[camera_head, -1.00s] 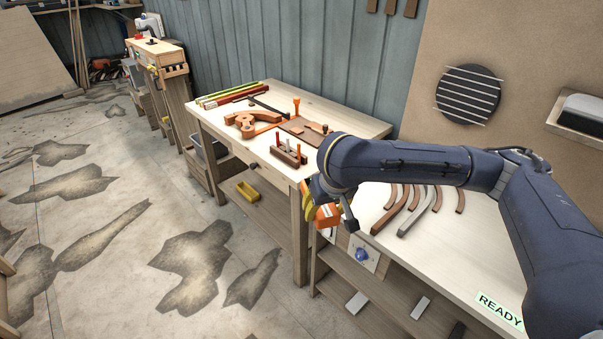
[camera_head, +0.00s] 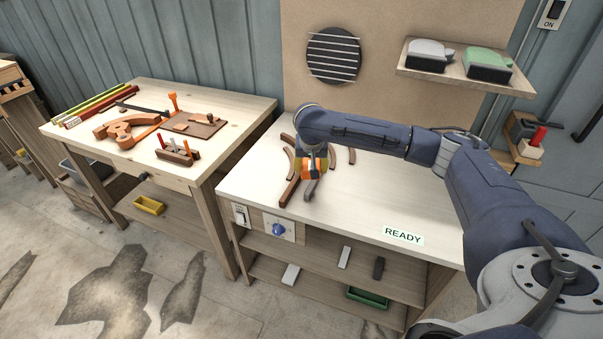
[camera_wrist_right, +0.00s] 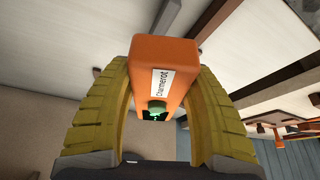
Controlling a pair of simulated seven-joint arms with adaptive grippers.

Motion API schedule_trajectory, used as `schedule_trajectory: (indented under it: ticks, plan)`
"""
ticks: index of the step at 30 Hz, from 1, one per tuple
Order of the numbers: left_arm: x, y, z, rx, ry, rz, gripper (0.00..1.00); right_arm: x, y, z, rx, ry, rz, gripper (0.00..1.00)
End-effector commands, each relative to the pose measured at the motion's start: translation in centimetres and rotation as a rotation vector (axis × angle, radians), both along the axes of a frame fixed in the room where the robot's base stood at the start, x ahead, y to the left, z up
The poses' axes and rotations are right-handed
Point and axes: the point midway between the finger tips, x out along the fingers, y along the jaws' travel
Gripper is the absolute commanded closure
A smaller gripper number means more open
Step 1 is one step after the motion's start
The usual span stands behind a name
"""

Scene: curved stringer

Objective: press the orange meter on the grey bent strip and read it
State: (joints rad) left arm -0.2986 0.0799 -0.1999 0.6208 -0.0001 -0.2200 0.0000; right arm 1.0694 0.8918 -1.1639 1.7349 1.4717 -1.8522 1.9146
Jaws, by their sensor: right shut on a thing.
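The orange meter (camera_head: 311,168) is in my right gripper (camera_head: 312,160), over the left part of the pale bench. In the right wrist view the orange meter (camera_wrist_right: 163,62) sits between the two yellow fingers of my right gripper (camera_wrist_right: 158,95). Its white label reads "Charmeroot" or similar; a green button and a small dark display show below the label, too small to read. The grey bent strip (camera_head: 309,190) lies on the bench just below the meter, partly hidden by it. I cannot tell whether they touch. My left gripper is not in view.
Several brown curved strips (camera_head: 289,190) lie close around the grey one. A READY sign (camera_head: 403,235) is on the bench's front edge. A second bench (camera_head: 88,131) with clamps and tools stands left. A wall shelf (camera_head: 465,70) hangs behind. The bench's right middle is clear.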

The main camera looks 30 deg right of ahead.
Motion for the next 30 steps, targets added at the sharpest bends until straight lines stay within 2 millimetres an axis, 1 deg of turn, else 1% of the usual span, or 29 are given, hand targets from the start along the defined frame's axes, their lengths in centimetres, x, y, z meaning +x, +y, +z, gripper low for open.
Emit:
schedule_trajectory:
  ticks: [1,4,10,21,30]
  plan:
    - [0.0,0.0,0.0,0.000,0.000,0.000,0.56,0.4,-0.5,0.1,0.000,-0.001,-0.010,0.76]
    - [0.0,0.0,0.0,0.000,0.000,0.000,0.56,0.8,-1.1,0.1,0.001,-0.002,-0.021,0.76]
    - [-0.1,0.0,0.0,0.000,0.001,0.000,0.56,1.1,-1.2,-0.5,0.000,0.000,-0.014,0.76]
    - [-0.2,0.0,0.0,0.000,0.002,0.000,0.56,1.0,-1.2,-3.6,0.000,0.000,-0.013,0.76]
    - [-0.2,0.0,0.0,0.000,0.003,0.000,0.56,1.1,-1.2,-5.4,0.000,-0.001,-0.014,0.76]
